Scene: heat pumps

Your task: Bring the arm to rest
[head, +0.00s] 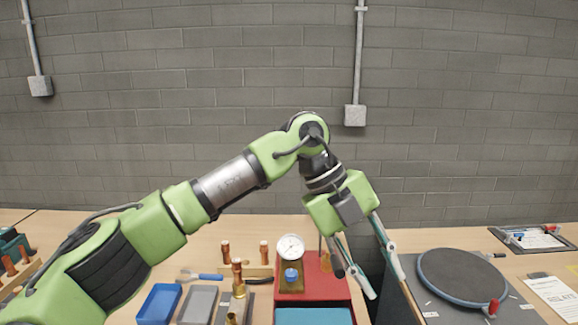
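My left arm (230,184) is green and silver and reaches in from the lower left, bent at its wrist. My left gripper (385,286) hangs down at a slant above the bench, between the red box and the round plate. Its two fingers are apart, and I see nothing held between them. My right gripper is not in view.
A red box (335,291) with a dial gauge (290,247) stands beneath the gripper's left side. Copper fittings (238,275), a blue tray (159,304) and a grey tray (197,305) are left of it. A round plate (463,277) lies right. A grey block wall (450,110) stands behind.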

